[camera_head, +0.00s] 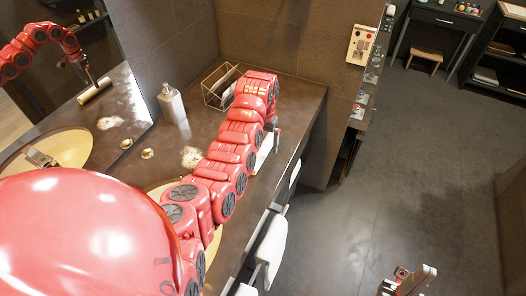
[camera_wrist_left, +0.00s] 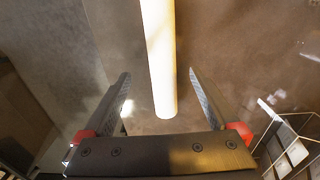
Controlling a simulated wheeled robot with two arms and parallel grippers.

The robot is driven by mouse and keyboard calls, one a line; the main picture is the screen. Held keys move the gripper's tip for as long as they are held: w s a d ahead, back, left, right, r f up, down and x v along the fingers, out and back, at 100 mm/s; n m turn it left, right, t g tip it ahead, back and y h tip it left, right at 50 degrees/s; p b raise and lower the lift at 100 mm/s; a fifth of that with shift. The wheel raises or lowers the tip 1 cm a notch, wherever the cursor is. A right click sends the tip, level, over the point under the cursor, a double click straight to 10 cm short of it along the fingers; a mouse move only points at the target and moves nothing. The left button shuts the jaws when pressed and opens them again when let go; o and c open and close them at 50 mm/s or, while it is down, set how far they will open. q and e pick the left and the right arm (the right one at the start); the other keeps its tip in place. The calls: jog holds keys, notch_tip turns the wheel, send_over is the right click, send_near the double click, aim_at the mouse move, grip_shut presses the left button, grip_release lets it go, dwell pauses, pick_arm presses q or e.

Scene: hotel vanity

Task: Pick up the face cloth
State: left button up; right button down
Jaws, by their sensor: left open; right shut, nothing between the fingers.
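The face cloth (camera_wrist_left: 160,50) is a pale roll in the left wrist view, with its near end between my fingers. In the head view a white strip of it (camera_head: 263,155) shows on the dark counter beside my red arm, partly hidden by it. My left gripper (camera_wrist_left: 158,73) is open, with one finger on each side of the roll and a gap on both sides. In the head view the left gripper (camera_head: 273,142) is mostly hidden behind the wrist. My right gripper (camera_head: 412,281) is shut and empty at the bottom right, over the floor.
A wire basket (camera_head: 217,90) stands behind the left wrist; it also shows in the left wrist view (camera_wrist_left: 290,148). A soap dispenser (camera_head: 171,103) stands near the mirror. White towels (camera_head: 270,245) hang along the counter front. The floor at right is clear.

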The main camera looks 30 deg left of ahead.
aim_at(263, 148)
pick_arm(q)
notch_tip(263, 148, down, 3)
jog(key=shift+a+r+p, duration=0.1)
jog(key=shift+a+p, duration=0.05)
jog(key=shift+p, duration=0.6)
jog(key=shift+f, duration=0.6)
jog(key=c, duration=1.4)
